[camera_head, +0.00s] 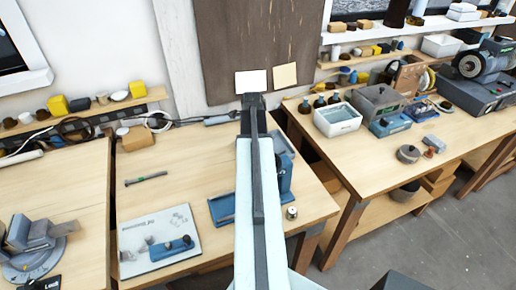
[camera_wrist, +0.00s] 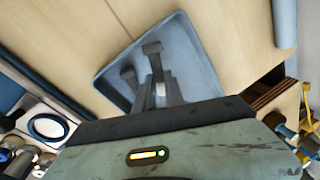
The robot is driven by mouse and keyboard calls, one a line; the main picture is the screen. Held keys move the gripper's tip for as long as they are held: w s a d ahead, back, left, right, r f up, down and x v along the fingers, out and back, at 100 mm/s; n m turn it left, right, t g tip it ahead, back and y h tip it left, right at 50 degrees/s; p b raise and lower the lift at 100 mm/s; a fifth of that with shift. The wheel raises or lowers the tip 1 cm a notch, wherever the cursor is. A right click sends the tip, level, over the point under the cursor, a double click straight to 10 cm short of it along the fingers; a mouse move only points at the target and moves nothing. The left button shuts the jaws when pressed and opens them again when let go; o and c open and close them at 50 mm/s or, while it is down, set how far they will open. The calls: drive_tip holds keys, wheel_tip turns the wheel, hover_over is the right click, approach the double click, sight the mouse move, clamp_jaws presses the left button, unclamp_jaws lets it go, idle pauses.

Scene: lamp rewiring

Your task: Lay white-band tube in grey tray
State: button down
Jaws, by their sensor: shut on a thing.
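The grey-blue tray (camera_wrist: 205,75) lies on the wooden bench in the wrist view, below my gripper. My gripper (camera_wrist: 142,62) reaches over the tray, with its dark fingers close together. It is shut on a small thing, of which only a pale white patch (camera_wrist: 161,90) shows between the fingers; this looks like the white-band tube. Most of the tube is hidden, and I cannot tell whether it touches the tray floor. In the head view my own arm hides the gripper and the tube.
In the head view a blue machine (camera_head: 284,170) stands beside my arm, with a small metal cylinder (camera_head: 292,213) near it. A white board (camera_head: 160,243) with blue parts lies to the left. A white bin (camera_head: 338,119) stands on the right bench. A gap separates the benches.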

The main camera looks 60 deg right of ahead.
drive_tip(key=shift+d, duration=0.75)
drive_tip(key=f+b, duration=0.2)
drive_tip(key=d+f+b, duration=0.1)
drive_tip(key=f+b, duration=0.1)
drive_tip(key=shift+f, duration=0.15)
drive_tip(key=shift+s+r, duration=0.1)
drive_tip(key=shift+r, duration=0.2)
drive_tip(key=shift+f, duration=0.25)
drive_tip(key=shift+s+a+f+b, duration=0.1)
drive_tip(key=shift+a+f+b, duration=0.05)
drive_tip(key=shift+b, duration=0.15)
drive_tip(key=c, duration=1.4)
unclamp_jaws()
drive_tip(key=shift+r+p, duration=0.45)
drive_tip(key=shift+p, duration=0.1)
wheel_tip(320, 180, up, 12)
drive_tip(key=a+p, duration=0.1)
drive_tip(key=p, duration=1)
drive_tip(key=shift+s+a+f+p, duration=0.15)
drive_tip(key=shift+s+a+p, duration=0.2)
drive_tip(key=shift+s+a, duration=0.1)
